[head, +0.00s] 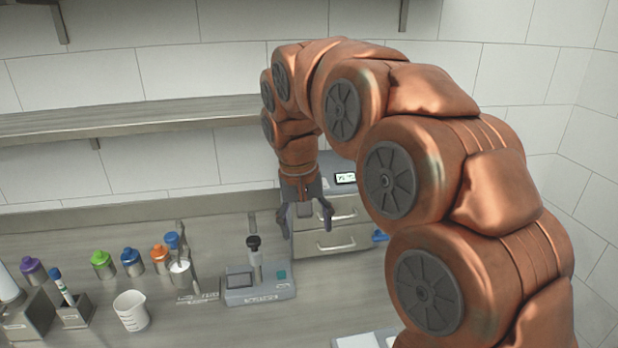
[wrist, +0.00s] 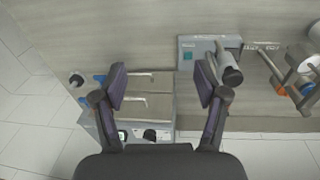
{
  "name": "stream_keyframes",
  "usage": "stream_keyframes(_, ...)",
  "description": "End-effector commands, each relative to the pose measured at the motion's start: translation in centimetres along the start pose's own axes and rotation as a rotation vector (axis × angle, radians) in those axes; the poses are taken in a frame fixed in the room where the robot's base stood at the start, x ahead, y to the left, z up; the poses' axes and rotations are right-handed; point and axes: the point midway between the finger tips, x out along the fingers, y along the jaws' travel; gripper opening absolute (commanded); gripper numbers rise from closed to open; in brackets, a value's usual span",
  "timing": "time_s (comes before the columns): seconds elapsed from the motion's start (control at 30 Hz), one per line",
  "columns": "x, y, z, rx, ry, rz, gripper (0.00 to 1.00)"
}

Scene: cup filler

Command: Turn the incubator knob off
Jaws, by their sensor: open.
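The incubator (head: 362,215) is a grey box with two handled doors or drawers and a small lit display (head: 345,178), at the right end of the bench. In the wrist view its body (wrist: 150,88) lies beyond and below my fingers, with the display (wrist: 122,135) near the palm. A dark round knob (wrist: 150,134) sits to the right of that display. The knob's setting is too small to read, and in the head view my arm hides the knob. My gripper (head: 305,220) is open and empty, pointing down in front of the incubator; it also shows in the wrist view (wrist: 161,84).
A grey device (head: 258,293) with a black-topped post stands left of the incubator. Several coloured-cap bottles, a beaker (head: 131,311) and a holder (head: 75,313) stand farther left. A blue item (head: 380,236) lies beside the incubator. A shelf (head: 130,120) runs along the wall above.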

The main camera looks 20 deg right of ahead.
Motion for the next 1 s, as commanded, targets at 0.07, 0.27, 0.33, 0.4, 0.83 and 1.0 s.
stream_keyframes(0.07, -0.4, -0.2, -2.2, 0.032, 0.012, 0.005, 0.73)
stream_keyframes(0.27, -1.3, -0.3, -7.3, 0.126, 0.052, 0.018, 0.73)
stream_keyframes(0.33, -1.6, -0.3, -8.9, 0.163, 0.065, 0.023, 0.73)
stream_keyframes(0.4, -1.8, -0.3, -10.6, 0.2, 0.078, 0.028, 0.73)
stream_keyframes(0.83, -1.9, 0.5, -19.1, 0.452, 0.158, 0.055, 0.73)
stream_keyframes(1.0, -1.7, 1.1, -21.7, 0.562, 0.189, 0.066, 0.73)
